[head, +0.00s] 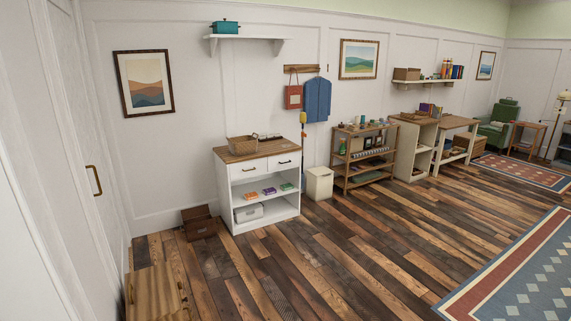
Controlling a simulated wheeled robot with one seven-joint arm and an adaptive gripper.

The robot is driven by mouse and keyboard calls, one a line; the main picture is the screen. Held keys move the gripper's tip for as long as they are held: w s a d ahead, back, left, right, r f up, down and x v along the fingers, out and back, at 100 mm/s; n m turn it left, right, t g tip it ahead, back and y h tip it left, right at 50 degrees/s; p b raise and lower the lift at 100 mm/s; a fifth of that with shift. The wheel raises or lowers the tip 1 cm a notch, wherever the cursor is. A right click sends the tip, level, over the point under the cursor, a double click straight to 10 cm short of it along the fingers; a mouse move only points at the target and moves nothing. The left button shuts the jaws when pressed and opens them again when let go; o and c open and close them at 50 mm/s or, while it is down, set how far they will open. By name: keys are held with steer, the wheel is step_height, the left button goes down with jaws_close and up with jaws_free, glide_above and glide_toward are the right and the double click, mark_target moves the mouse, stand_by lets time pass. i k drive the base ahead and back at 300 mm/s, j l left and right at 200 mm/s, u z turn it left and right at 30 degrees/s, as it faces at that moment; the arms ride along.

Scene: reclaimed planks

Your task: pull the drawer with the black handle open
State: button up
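A white cabinet (224,190) with a wooden top stands against the wall left of centre. Two drawer fronts sit side by side under its top. The right drawer (287,157) has a black handle (284,162) and looks closed, flush with the front. The left drawer (240,168) also looks closed; its small handle (249,169) looks brownish. My gripper is not in view.
A basket (242,145) stands on the cabinet top; open shelves below hold small boxes and a white bin (249,212). A white bin (319,183) stands right of the cabinet, a brown box (199,226) left. Plank floor in front is clear.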

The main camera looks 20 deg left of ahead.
mark_target(288, 159)
steer(key=i+j+u, duration=0.25)
steer(key=i, duration=0.2)
steer(key=i+u, duration=0.3)
steer(key=i, duration=0.2)
steer(key=i+j+u, duration=0.1)
steer(key=i, duration=2.75)
steer(key=i+l, duration=0.1)
steer(key=i, duration=2.75)
steer(key=j+u, duration=0.05)
steer(key=j, duration=0.05)
